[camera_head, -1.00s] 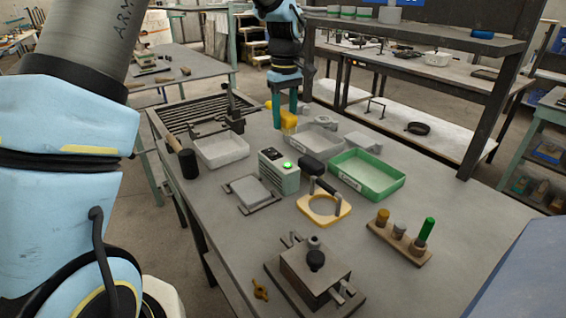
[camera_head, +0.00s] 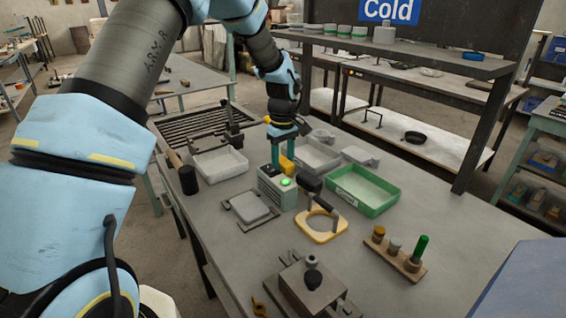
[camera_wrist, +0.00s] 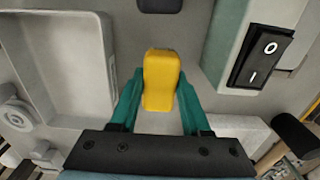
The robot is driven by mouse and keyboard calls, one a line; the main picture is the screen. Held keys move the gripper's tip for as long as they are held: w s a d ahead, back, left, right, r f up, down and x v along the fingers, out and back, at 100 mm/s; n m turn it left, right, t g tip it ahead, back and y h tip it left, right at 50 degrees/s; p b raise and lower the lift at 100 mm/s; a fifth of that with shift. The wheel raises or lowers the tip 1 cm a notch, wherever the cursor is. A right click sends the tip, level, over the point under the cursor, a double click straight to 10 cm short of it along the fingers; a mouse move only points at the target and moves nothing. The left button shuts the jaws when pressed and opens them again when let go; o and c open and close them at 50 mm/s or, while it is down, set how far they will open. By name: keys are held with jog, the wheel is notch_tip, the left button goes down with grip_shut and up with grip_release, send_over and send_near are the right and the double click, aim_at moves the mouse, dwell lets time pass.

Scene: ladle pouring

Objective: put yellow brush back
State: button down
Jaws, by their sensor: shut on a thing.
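The yellow brush (camera_head: 287,163) is between the teal fingers of my gripper (camera_head: 283,154). The wrist view shows the brush's yellow body (camera_wrist: 161,80) between the two fingertips (camera_wrist: 160,90), with a finger on each side. My gripper is shut on it. The bristles are not visible, and I cannot tell whether the brush touches the table.
A grey tray (camera_head: 316,153) lies right of the gripper and a pale tray (camera_head: 220,163) left. A green tray (camera_head: 364,190), a yellow ring tool (camera_head: 321,227) and a wooden rack with several pegs (camera_head: 400,255) stand nearer. The box's black switch (camera_wrist: 258,60) is close in the wrist view.

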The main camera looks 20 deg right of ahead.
aim_at(283, 160)
jog(key=shift+f, duration=0.2)
jog(key=shift+c, duration=1.8)
grip_release()
jog(key=shift+r, duration=0.1)
notch_tip(283, 160, up, 12)
jog(key=b, duration=0.3)
jog(key=a+f+m, duration=0.2)
jog(key=a, duration=1.8)
jog(key=s+a+f, duration=0.1)
jog(key=s+a, duration=0.4)
jog(key=a, duration=0.3)
jog(key=s+a+f+m+t, duration=0.1)
jog(key=s+a+f, duration=0.1)
jog(key=s+a, duration=0.4)
jog(key=a, duration=0.2)
jog(key=shift+a+f+t, duration=0.2)
jog(key=shift+a+t, duration=0.1)
jog(key=shift+a, duration=0.05)
